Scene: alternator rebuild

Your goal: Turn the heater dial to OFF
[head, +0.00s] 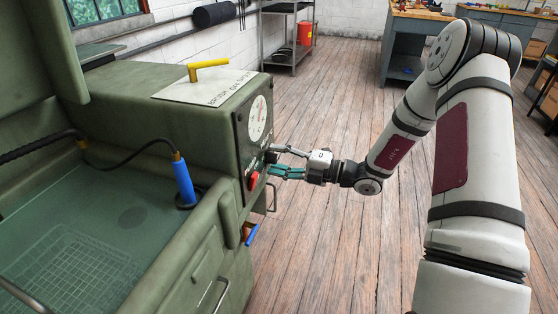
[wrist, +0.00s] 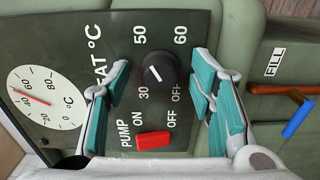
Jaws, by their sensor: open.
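The heater dial (wrist: 160,68) is a small round black knob on the dark control panel (wrist: 75,25). Labels 30, 50, 60 and OFF surround it in the wrist view. Its white mark appears to lie on the side toward 30. My gripper (wrist: 160,88) is open, its teal-padded fingers on either side of the dial in that view, with no clear contact. A red pump switch (wrist: 153,140) sits near the dial, between ON and OFF labels.
A round temperature gauge (wrist: 45,100) is beside the dial; it also shows in the head view (head: 257,120). A blue handle (wrist: 298,118) sticks out near the FILL label (wrist: 274,62). The green tank (head: 170,110) fills the left; wooden floor is open behind my gripper.

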